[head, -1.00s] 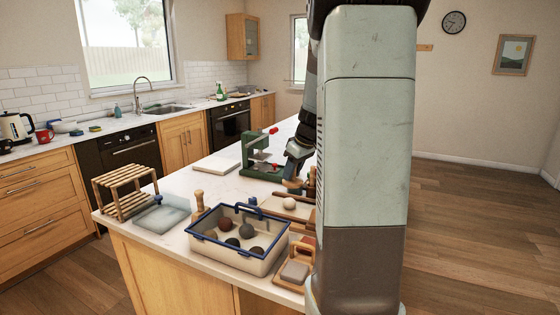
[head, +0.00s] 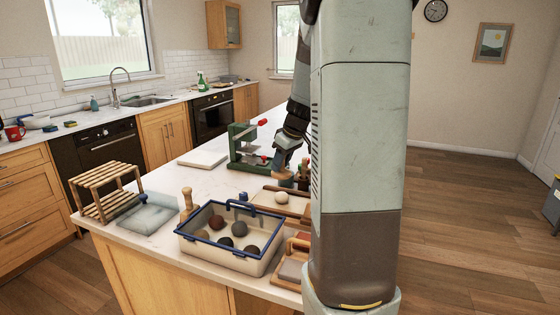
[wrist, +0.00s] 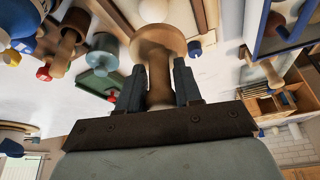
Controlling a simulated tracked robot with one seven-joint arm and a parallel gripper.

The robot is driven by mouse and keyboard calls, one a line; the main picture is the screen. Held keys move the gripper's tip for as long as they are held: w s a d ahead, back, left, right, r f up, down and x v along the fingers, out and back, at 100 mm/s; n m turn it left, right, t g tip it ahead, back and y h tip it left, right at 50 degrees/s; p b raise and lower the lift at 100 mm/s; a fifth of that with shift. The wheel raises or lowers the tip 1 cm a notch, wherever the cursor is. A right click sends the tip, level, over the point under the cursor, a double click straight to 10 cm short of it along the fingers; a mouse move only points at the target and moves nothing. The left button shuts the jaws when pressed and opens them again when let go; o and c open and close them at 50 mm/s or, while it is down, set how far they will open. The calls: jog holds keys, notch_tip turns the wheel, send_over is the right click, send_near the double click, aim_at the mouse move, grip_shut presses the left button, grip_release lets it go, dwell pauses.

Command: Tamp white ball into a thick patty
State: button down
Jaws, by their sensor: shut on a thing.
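My gripper (head: 286,160) is shut on the handle of a wooden tamper (head: 282,175) with a round, flat disc. In the wrist view the fingers (wrist: 159,92) grip the tamper's handle (wrist: 158,72) from both sides, and its disc (wrist: 158,43) faces away from me. The white ball (head: 282,198) rests on a wooden board (head: 268,206), round and not flattened. The disc is raised above the board, apart from the ball in the head view. The ball (wrist: 153,10) also shows beyond the disc in the wrist view.
A blue-rimmed crate (head: 262,262) with several dark and brown balls stands in front of the board. A green press (head: 238,146) stands behind. A wooden rack (head: 104,188), a pale slab (head: 147,214) and another wooden tool (head: 187,201) are on the left. A white slab (head: 203,159) lies further back.

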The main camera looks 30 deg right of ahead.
aim_at(282, 174)
jog(key=shift+s+f, duration=0.1)
jog(key=shift+f, duration=2.5)
jog(key=shift+f, duration=0.5)
jog(key=shift+r, duration=0.8)
jog(key=shift+f, duration=0.95)
jog(key=shift+r, duration=0.8)
jog(key=shift+f, duration=1.05)
dwell(0.4)
jog(key=shift+r, duration=0.95)
